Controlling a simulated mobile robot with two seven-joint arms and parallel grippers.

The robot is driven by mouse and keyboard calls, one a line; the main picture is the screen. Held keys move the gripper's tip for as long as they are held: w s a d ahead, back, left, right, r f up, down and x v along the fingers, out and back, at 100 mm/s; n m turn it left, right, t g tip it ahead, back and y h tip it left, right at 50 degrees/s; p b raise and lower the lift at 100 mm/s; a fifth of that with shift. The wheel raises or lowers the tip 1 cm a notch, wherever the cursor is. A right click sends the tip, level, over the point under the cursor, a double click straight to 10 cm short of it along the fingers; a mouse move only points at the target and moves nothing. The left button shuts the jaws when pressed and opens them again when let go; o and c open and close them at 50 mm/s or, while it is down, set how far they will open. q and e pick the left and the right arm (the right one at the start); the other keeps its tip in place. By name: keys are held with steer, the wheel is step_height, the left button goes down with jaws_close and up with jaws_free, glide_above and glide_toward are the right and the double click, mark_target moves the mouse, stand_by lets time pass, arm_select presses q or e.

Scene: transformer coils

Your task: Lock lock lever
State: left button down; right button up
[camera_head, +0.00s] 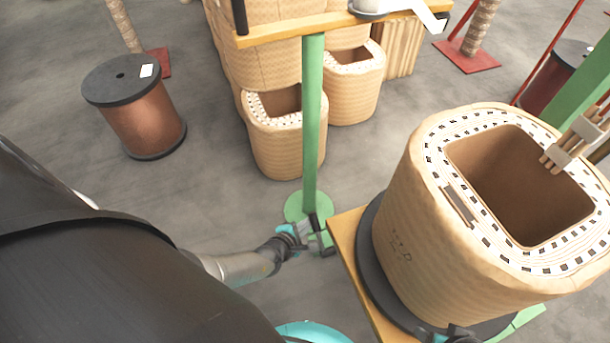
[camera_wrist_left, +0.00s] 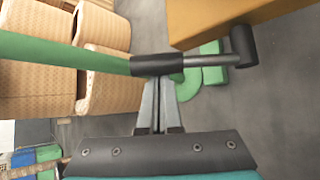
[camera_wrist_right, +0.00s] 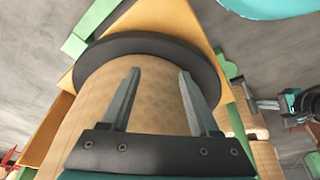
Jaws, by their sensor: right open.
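The lock lever is a metal rod with a black end grip (camera_wrist_left: 243,46) and a black sleeve at the green post, seen in the left wrist view. In the head view the lever (camera_head: 316,222) is small, low on the green post (camera_head: 312,120). My left gripper (camera_head: 318,240) is at the lever. In the left wrist view its fingers (camera_wrist_left: 158,82) are together, tips right at the black sleeve; I cannot tell whether they touch it. My right gripper (camera_wrist_right: 160,72) is open and empty, facing the side of a large wrapped coil (camera_wrist_right: 150,90).
The large coil (camera_head: 400,200) stands on a dark round base on a yellow platform (camera_head: 347,225), right of the lever. Several wrapped coils (camera_head: 285,150) stand behind the post. A copper spool (camera_head: 145,115) is at the left. Grey floor between them is clear.

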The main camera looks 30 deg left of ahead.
arm_select(q)
steer(key=s+d+r+m+t+y+b, duration=0.3)
steer(key=d+t, duration=0.1)
steer(key=shift+s+d+r+t, duration=0.3)
steer(key=shift+d+r+t, duration=0.05)
steer(key=shift+t, duration=0.05)
arm_select(e)
step_height(320, 180, up, 6)
steer(key=t, duration=0.1)
steer(key=shift+w, duration=0.15)
arm_select(q)
steer(key=shift+d, duration=0.15)
